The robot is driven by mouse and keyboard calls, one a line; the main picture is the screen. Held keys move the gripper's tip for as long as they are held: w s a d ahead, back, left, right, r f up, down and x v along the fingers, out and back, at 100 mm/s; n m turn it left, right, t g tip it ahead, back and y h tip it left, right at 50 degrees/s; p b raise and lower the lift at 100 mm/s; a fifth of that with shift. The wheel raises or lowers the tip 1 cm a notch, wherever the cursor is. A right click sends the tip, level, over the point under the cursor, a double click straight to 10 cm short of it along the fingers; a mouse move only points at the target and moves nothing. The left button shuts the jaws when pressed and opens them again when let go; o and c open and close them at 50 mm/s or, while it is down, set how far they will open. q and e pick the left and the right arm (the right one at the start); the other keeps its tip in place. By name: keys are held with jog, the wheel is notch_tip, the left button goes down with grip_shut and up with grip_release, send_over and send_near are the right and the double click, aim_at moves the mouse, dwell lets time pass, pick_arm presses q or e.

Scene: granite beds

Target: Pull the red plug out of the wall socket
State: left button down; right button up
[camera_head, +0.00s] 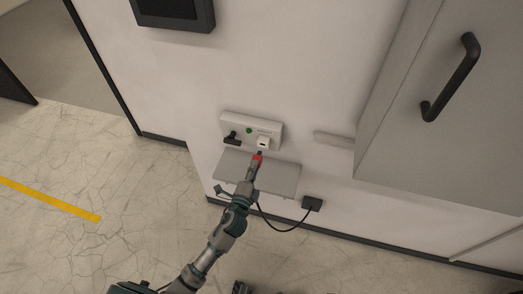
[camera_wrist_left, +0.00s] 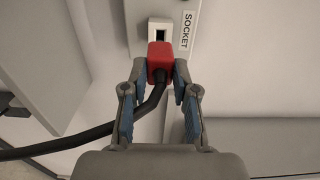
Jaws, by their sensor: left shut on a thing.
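My left gripper (camera_head: 256,166) is shut on the red plug (camera_head: 257,160), with a finger on each side of it. In the left wrist view the red plug (camera_wrist_left: 160,62) sits between the fingertips of the left gripper (camera_wrist_left: 160,78). The white socket (camera_head: 264,142) is on a pale wall panel (camera_head: 237,122). In the wrist view the dark opening of the socket (camera_wrist_left: 160,34) shows uncovered just beyond the plug, and the plug looks apart from it. A black cable (camera_wrist_left: 90,138) runs from the plug. My right gripper is not seen.
A grey shelf (camera_head: 283,178) juts out below the panel, under my left gripper. A black plug (camera_head: 232,138) sits at the panel's left. The cable reaches a black wall box (camera_head: 312,204). A grey cabinet (camera_head: 420,150) with a black handle (camera_head: 455,75) stands at right.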

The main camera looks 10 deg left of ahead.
pick_arm(q)
jog(key=s+r+p, duration=0.3)
jog(key=s, duration=0.3)
dwell(0.4)
